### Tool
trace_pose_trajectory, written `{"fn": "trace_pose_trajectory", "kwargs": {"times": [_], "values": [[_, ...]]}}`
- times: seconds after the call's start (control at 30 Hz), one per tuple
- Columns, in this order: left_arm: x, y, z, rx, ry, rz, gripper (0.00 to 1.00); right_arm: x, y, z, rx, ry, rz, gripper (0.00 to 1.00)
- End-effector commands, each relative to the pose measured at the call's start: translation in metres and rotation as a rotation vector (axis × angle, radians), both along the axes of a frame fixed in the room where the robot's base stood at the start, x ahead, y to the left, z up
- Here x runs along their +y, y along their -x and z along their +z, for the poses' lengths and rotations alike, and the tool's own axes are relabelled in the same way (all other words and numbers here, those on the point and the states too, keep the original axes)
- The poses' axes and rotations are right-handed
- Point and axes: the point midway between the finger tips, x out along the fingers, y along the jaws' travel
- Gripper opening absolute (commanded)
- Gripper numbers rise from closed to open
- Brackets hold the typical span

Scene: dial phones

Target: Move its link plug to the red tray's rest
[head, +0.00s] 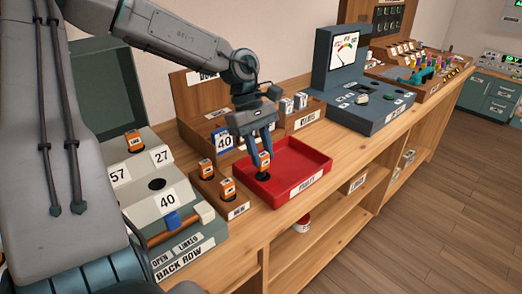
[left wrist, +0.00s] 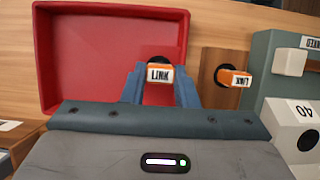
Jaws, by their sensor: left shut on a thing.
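An orange plug with a white LINK label (head: 264,160) is between the fingers of my left gripper (head: 262,163), at the near left corner of the red tray (head: 300,187). My left gripper is shut on it. A dark round rest (head: 263,176) shows just under the plug in the head view. In the left wrist view the plug (left wrist: 160,73) stands between the blue fingers, with a dark round edge behind it. Whether the plug touches the rest or is seated in it, I cannot tell. My right gripper is not in view.
More orange plugs stand in a wooden block (head: 238,210) left of the tray and on a sloped panel (head: 150,182) with numbers 57, 27 and 40. A blue-grey meter console (head: 370,115) stands beyond the tray. The tray floor is otherwise bare.

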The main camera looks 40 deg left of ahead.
Motion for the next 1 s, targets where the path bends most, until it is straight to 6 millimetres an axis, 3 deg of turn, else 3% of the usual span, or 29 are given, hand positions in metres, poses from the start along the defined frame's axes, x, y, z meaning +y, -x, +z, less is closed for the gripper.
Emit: {"fn": "trace_pose_trajectory", "kwargs": {"times": [1.0], "values": [[0.0, 0.0, -0.022, 0.0, 0.0, 0.0, 0.1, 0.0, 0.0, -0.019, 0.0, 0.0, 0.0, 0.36]]}}
